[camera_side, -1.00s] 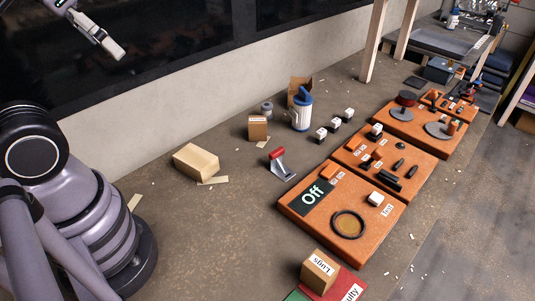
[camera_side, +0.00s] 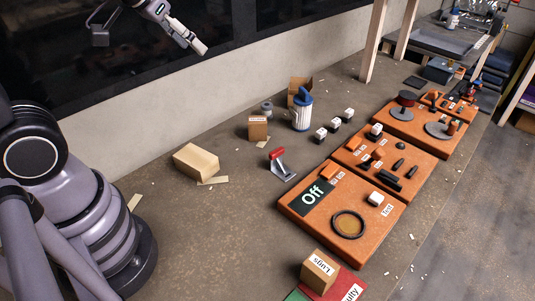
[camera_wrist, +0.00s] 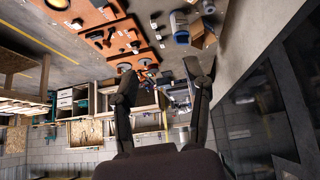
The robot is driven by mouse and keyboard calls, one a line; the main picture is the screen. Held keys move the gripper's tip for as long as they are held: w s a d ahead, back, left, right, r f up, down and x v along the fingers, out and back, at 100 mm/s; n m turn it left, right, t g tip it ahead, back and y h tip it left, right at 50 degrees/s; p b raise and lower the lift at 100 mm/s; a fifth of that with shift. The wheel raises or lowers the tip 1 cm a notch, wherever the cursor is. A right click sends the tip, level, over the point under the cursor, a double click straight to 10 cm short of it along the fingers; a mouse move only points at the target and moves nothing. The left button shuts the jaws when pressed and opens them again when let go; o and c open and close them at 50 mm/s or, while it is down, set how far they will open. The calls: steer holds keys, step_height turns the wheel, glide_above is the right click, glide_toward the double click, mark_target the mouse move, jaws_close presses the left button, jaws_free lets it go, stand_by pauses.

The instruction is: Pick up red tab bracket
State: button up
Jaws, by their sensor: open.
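The red tab bracket (camera_side: 281,164) stands on the brown bench in the side view, with a red tab on top and a grey metal base. It is left of the orange board with the "Off" label. My gripper (camera_side: 201,47) is high at the upper left, in front of the dark window, well above and apart from the bracket. In the wrist view my gripper (camera_wrist: 162,88) shows two dark fingers spread apart with nothing between them. I cannot make out the bracket in the wrist view.
Orange boards (camera_side: 295,203) with parts run along the bench's right side. A tan block (camera_side: 196,161), a small labelled box (camera_side: 258,128), a blue-and-white filter (camera_side: 302,112) and several white cubes surround the bracket. A "Lugs" box (camera_side: 320,268) is in front. Bare bench lies left of the bracket.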

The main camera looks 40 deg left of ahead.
steer(key=w+d+f+t, duration=0.1)
steer(key=w+f, duration=0.5)
steer(key=w, duration=0.2)
steer(key=t, duration=0.4)
glide_above(274, 152)
steer(key=s, duration=0.3)
step_height(274, 152, down, 19)
steer(key=shift+m+t, duration=0.3)
steer(key=shift+t, duration=0.3)
steer(key=s+f, duration=0.1)
steer(key=f, duration=0.1)
steer(key=s+f, duration=0.1)
steer(key=f, duration=0.1)
steer(key=s+f, duration=0.1)
steer(key=f, duration=0.1)
steer(key=shift+a+f, duration=0.1)
steer(key=shift+w+f, duration=0.15)
steer(key=x, duration=0.7)
steer(key=shift+w, duration=0.1)
steer(key=shift+c, duration=0.3)
jaws_close()
